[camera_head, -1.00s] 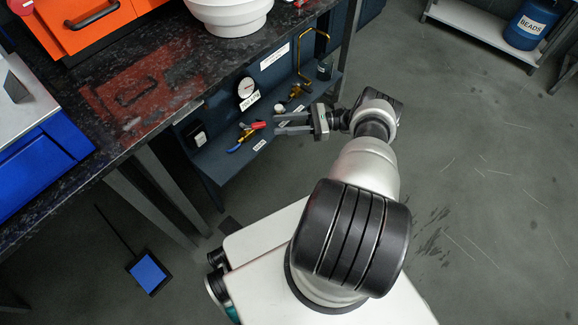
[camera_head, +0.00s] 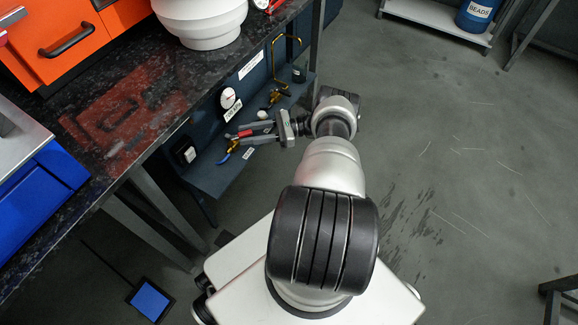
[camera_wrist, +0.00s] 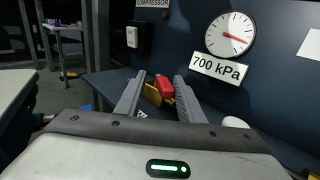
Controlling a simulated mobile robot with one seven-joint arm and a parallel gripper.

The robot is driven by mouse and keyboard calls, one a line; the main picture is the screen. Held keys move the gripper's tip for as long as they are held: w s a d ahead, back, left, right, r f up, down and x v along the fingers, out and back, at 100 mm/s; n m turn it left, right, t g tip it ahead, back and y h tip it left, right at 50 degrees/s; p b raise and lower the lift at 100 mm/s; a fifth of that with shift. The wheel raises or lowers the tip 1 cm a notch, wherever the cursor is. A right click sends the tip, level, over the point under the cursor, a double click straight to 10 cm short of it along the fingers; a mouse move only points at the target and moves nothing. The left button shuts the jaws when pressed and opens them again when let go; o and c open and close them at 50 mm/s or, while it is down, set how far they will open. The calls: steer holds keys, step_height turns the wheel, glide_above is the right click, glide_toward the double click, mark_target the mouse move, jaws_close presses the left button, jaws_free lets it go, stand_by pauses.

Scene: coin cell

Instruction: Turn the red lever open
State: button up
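The red lever (camera_head: 245,134) is on the valve fitting on a dark blue shelf under the bench's right edge. In the wrist view the red lever (camera_wrist: 165,86) appears between my two fingers, toward their tips, on a yellow fitting (camera_wrist: 152,95). My gripper (camera_head: 243,133) reaches in from the right. In the wrist view my gripper (camera_wrist: 158,90) is open, its fingers apart on either side of the lever. A gap shows beside the left finger; contact with the right finger is unclear. A blue handle (camera_head: 224,159) lies at the fitting's near end.
A pressure gauge (camera_wrist: 230,33) above a "700 kPa" label (camera_wrist: 219,67) is on the blue panel behind. A brass fitting with a bent yellow pipe (camera_head: 273,62) stands farther along the shelf. The black speckled bench top (camera_head: 160,75) overhangs at left.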

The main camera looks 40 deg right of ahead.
steer(key=m+t+h, duration=0.1)
steer(key=t, duration=0.1)
steer(key=s+a+m+t+h, duration=0.1)
steer(key=m, duration=0.1)
steer(key=shift+s+t+h, duration=0.15)
steer(key=shift+t+h, duration=0.25)
steer(key=m+t+h, duration=0.1)
steer(key=h, duration=0.1)
steer(key=s+a+m+t+h, duration=0.1)
steer(key=m+h, duration=0.1)
steer(key=a+m+t+h, duration=0.1)
steer(key=m+t+h, duration=0.1)
steer(key=shift+s, duration=0.15)
steer(key=p+v, duration=0.2)
steer(key=v, duration=1.5)
steer(key=shift+s+a+h, duration=0.25)
steer(key=shift+a+h, duration=0.05)
steer(key=shift+h, duration=0.1)
